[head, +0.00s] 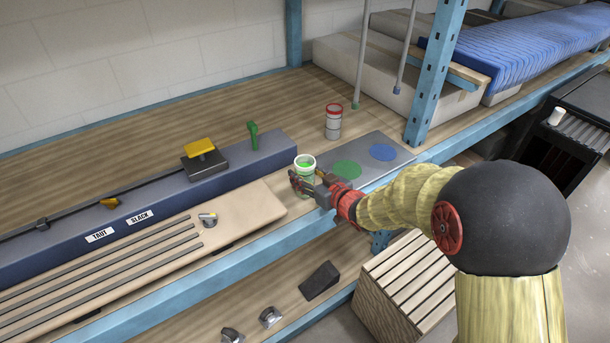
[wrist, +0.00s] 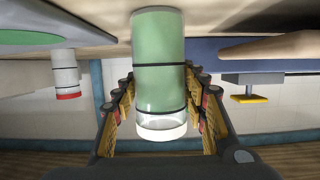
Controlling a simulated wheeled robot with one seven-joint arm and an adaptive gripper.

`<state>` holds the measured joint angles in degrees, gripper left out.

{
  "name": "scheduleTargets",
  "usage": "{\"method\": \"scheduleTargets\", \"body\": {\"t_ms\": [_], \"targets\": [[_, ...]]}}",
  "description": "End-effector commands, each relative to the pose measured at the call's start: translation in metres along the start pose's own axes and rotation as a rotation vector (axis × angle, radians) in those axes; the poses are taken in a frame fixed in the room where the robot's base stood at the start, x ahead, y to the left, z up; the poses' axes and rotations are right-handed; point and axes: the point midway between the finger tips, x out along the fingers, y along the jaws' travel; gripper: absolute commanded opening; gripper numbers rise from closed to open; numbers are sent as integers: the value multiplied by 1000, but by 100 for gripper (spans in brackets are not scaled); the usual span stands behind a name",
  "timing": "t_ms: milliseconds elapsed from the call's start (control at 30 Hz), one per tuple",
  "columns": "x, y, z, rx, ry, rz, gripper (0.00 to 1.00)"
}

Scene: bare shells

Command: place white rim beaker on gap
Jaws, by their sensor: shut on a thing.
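The white rim beaker (head: 305,163), with green contents and dark bands, is upright in my gripper (head: 308,187). It also shows in the wrist view (wrist: 160,65), with a finger on each side of it. My gripper is shut on it. The beaker is over the bare strip of shelf, the gap between the pale grooved board (head: 262,207) and the grey plate (head: 318,184). I cannot tell whether its base touches the shelf. A red rim beaker (head: 333,125) stands behind the plate, also in the wrist view (wrist: 66,75).
The plate carries a green disc (head: 346,170) and a blue disc (head: 382,152). A dark blue rail (head: 235,166) with a yellow-topped slider (head: 200,147) and green lever (head: 253,134) lies left. A blue post (head: 435,75) rises at right. Shelf behind the rail is clear.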

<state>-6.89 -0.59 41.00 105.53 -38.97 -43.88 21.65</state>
Motion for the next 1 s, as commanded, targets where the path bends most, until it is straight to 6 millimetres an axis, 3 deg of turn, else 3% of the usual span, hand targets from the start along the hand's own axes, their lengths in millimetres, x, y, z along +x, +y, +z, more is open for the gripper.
{"method": "scheduleTargets", "body": {"t_ms": [33,67,333,733,867,1000], "targets": [[1,0,3,0,0,0,12],[1,0,2,0,-1,0,45],[0,0,2,0,-1,0,60],[-1,0,-3,0,0,0,61],[-18,0,-3,0,-1,1,61],[-46,1,-5,0,0,2,61]]}}
